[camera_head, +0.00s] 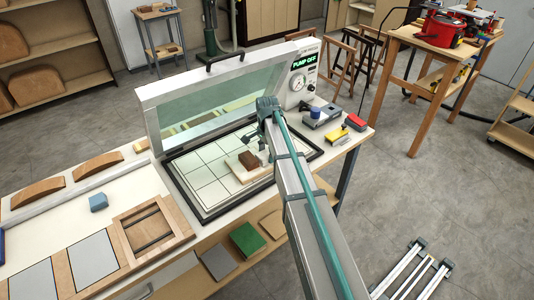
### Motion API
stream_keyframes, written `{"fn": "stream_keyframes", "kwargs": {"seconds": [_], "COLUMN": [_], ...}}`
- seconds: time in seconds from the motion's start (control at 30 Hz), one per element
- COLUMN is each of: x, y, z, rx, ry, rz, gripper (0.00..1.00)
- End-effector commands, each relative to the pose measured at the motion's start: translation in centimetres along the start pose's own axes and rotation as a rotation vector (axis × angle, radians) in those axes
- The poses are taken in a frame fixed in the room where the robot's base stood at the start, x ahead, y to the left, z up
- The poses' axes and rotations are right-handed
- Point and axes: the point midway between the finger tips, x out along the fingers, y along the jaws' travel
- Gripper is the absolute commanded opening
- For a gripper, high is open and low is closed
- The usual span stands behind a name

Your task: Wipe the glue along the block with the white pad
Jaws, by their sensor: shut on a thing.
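A pale, low block (240,176) lies on the white gridded bed of the open press. A small brown piece (249,160) sits on top of it. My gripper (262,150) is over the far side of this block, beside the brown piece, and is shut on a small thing. The held thing is mostly hidden by my arm; it appears to be the white pad. I cannot tell whether it touches the block. No glue can be made out at this size.
The press frame (205,222) surrounds the bed; its glass lid (212,98) stands open behind. A panel reads "PUMP OFF" (304,62). A blue block (98,202), curved wooden pieces (97,166) and a wooden frame (150,231) lie left. Tools (338,134) lie right.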

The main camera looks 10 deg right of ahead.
Motion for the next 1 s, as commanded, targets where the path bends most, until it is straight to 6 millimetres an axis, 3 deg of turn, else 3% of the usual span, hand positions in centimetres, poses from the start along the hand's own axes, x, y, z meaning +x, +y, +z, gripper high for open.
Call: {"fn": "stream_keyframes", "kwargs": {"seconds": [0.6,1.0], "x": [0.6,0.5], "y": [-0.1,-1.6], "z": [0.0,0.0], "rx": [0.0,0.0], "ry": [0.0,0.0], "rz": [0.0,0.0], "gripper": [0.36,0.36]}}
